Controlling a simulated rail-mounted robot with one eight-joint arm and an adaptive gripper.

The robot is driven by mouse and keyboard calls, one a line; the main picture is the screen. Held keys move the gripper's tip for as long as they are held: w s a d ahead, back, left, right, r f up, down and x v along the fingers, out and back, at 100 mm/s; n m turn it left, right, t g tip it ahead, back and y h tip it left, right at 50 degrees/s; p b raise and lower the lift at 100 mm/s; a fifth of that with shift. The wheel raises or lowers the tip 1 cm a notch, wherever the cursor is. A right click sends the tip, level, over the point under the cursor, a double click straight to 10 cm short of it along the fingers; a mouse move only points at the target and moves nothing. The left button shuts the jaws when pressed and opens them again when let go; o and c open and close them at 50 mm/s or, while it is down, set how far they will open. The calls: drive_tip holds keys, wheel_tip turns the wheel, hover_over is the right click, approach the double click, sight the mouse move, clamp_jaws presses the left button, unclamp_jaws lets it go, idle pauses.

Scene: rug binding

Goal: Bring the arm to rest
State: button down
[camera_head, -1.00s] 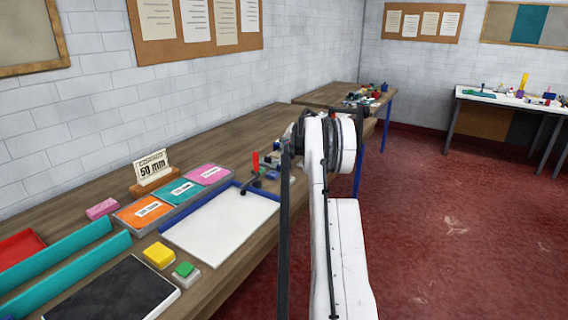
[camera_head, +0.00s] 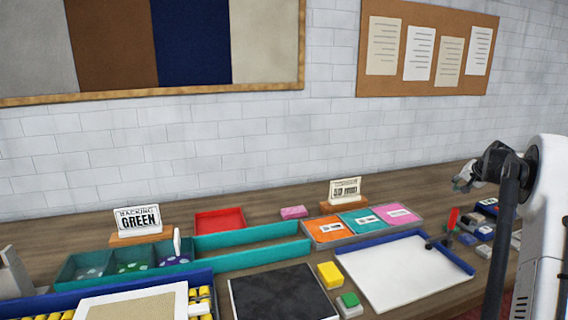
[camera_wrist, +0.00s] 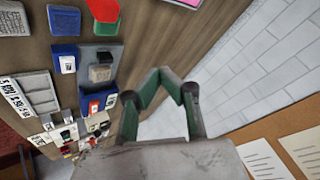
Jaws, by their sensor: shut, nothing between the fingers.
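My arm (camera_head: 546,215) stands at the right of the head view, with its white link upright and dark joints at the top. My gripper (camera_head: 463,180) hangs at the arm's left side, above the back right of the bench and close to the wall. In the wrist view my gripper (camera_wrist: 161,74) shows green fingers closed together with nothing between them. It is clear of the objects on the bench.
The wooden bench (camera_head: 285,213) carries a white board (camera_head: 400,272), a black mat (camera_head: 280,295), teal trays (camera_head: 250,233), a red tray (camera_head: 219,221) and coloured cards (camera_head: 362,222). Small blocks and tools (camera_wrist: 100,75) crowd the bench's right end. A brick wall (camera_head: 330,140) stands behind.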

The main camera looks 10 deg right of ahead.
drive_tip(key=s+a+r+n, duration=0.1)
drive_tip(key=a+r, duration=0.3)
drive_tip(key=a, duration=0.6)
drive_tip(key=s+a+r+n+y, duration=0.1)
drive_tip(key=a+r+n, duration=0.15)
drive_tip(key=a, duration=0.75)
drive_tip(key=s+a+r, duration=0.2)
drive_tip(key=a+r, duration=0.2)
drive_tip(key=a, duration=0.6)
drive_tip(key=s+a+n+g, duration=0.1)
drive_tip(key=s+a+n, duration=0.1)
drive_tip(key=s+a, duration=0.55)
drive_tip(key=s+a+n, duration=0.1)
drive_tip(key=s+a, duration=0.3)
drive_tip(key=a, duration=0.7)
drive_tip(key=s+a+f+n, duration=0.1)
drive_tip(key=s+a+f, duration=0.2)
drive_tip(key=s+a, duration=0.2)
drive_tip(key=s+a+f+n, duration=0.2)
drive_tip(key=s+a+f, duration=0.2)
drive_tip(key=s, duration=0.5)
drive_tip(key=s+a+f+n+y, duration=0.1)
drive_tip(key=s+a+f, duration=0.2)
drive_tip(key=s+a, duration=0.3)
drive_tip(key=shift+s+f, duration=0.2)
drive_tip(key=shift+s, duration=0.8)
